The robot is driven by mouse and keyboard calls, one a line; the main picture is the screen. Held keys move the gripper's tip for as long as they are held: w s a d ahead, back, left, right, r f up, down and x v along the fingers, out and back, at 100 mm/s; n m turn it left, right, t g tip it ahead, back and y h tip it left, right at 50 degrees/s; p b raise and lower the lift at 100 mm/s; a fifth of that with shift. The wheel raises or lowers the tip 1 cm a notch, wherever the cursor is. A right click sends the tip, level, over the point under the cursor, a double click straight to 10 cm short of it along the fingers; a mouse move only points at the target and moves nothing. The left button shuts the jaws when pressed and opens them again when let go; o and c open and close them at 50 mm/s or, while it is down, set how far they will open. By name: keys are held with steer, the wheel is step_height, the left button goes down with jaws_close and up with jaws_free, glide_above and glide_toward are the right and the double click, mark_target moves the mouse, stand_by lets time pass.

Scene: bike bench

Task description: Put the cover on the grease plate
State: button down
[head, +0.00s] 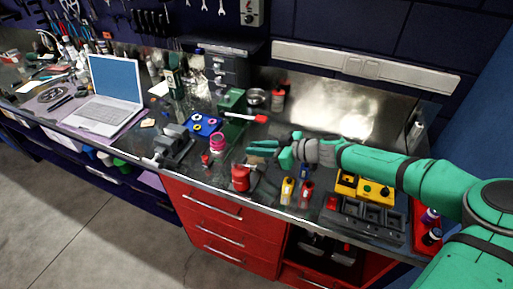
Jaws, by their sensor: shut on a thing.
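My gripper (262,148) reaches in from the right, low over the middle of the bench. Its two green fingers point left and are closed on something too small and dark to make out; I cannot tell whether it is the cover. A round metal dish (256,97) stands at the back of the bench, beyond my gripper. I cannot tell whether this dish is the grease plate. No other cover or grease plate can be told apart clearly at this size.
A red can (240,178) stands in front of my gripper, with a pink container (217,142) to the left. A blue tray (190,124) holds coloured rings. A vise (175,146) and laptop (108,99) stand further left.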

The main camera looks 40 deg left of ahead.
steer(key=shift+f, duration=0.7)
steer(key=c, duration=1.9)
jaws_free()
steer(key=shift+c, duration=0.2)
steer(key=v, duration=1.1)
steer(key=shift+s+a, duration=0.1)
steer(key=shift+s, duration=0.05)
